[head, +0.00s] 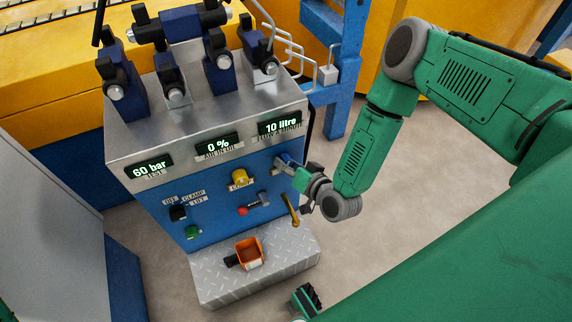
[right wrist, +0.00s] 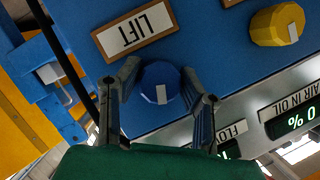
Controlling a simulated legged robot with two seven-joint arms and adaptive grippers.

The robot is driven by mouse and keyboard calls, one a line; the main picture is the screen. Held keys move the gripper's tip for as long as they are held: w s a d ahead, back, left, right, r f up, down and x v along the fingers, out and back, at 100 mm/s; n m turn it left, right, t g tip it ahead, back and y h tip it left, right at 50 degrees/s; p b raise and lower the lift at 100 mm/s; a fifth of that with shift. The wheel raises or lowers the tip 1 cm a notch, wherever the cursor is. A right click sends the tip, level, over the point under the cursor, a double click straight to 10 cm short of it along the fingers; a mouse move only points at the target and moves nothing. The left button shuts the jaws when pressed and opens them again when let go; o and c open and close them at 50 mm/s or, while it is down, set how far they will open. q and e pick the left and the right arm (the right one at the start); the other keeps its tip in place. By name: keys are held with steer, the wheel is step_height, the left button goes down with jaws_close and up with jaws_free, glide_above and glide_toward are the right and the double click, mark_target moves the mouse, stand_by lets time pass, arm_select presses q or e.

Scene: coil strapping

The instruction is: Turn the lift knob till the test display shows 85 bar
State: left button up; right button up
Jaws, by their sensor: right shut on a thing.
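The lift knob (right wrist: 160,86) is a round blue knob with a white mark, beside a LIFT label (right wrist: 137,30) that appears upside down in the right wrist view. My right gripper (right wrist: 161,90) has its two fingers closed on opposite sides of this knob. In the head view my right gripper (head: 287,165) is at the right side of the blue panel front and largely covers the knob. The test display (head: 149,167) at the panel's left reads 60 bar.
An orange box (head: 249,254) sits on the step below.

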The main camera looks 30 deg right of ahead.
steer(key=m+y+b, duration=0.1)
steer(key=m+b, duration=0.1)
steer(key=m+t+b, duration=0.1)
steer(key=m, duration=0.1)
steer(key=shift+s+d+f+y+b, duration=0.1)
steer(key=shift+d+f+y+b, duration=0.05)
steer(key=shift+f+y+b, duration=0.25)
steer(key=m+t+y+b, duration=0.1)
steer(key=m+b, duration=0.2)
steer(key=shift+r+m+t+b, duration=0.15)
steer(key=shift+m+t+b, duration=0.35)
steer(key=shift+m+b, duration=0.7)
steer(key=o, duration=1.1)
